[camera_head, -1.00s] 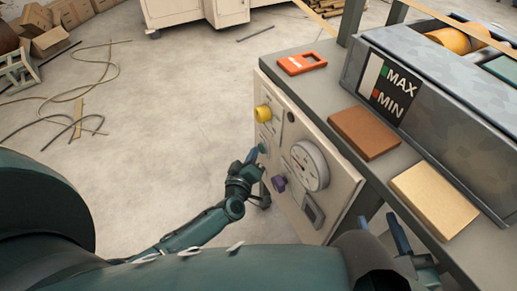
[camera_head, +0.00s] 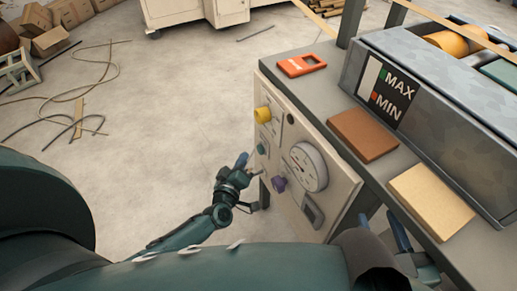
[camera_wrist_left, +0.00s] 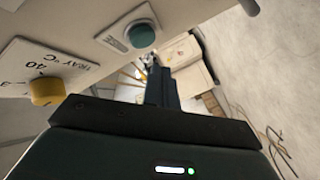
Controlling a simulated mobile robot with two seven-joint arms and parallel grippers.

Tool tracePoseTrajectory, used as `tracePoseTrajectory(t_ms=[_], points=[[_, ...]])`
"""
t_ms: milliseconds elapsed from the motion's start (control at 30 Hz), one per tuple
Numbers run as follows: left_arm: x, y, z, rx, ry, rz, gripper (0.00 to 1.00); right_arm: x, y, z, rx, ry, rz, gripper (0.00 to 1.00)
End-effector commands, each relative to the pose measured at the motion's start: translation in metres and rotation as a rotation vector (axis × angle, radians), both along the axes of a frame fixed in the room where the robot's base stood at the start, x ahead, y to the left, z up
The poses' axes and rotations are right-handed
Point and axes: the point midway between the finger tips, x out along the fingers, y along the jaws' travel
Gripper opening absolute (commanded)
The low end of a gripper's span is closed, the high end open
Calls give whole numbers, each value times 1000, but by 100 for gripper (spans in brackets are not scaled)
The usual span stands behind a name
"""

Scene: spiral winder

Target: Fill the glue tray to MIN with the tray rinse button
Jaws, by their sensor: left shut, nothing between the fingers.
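The control panel (camera_head: 296,160) carries a small teal button (camera_head: 262,149), which also shows near the top of the left wrist view (camera_wrist_left: 142,34). My left gripper (camera_head: 243,160) is shut and empty, left of the panel; a gap shows between its fingers and the teal button. In the left wrist view the shut fingers (camera_wrist_left: 162,85) point past the button, below it. The grey tray (camera_head: 435,105) bears a level plate (camera_head: 388,90) with a green MAX mark and a red MIN mark over a white strip. My right gripper (camera_head: 398,232) is partly hidden at the lower right.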

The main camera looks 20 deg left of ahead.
Motion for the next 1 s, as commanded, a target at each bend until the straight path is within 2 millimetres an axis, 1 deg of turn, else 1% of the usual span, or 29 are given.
tracePoseTrajectory(t_ms=[200,333,1000], points=[[-17,15,1,1,1,1,0,0,0,5,0,1,0,36],[-22,20,1,1,-1,1,0,-1,0,6,0,1,1,36],[-23,21,0,0,-1,0,0,-1,0,6,0,2,1,36]])
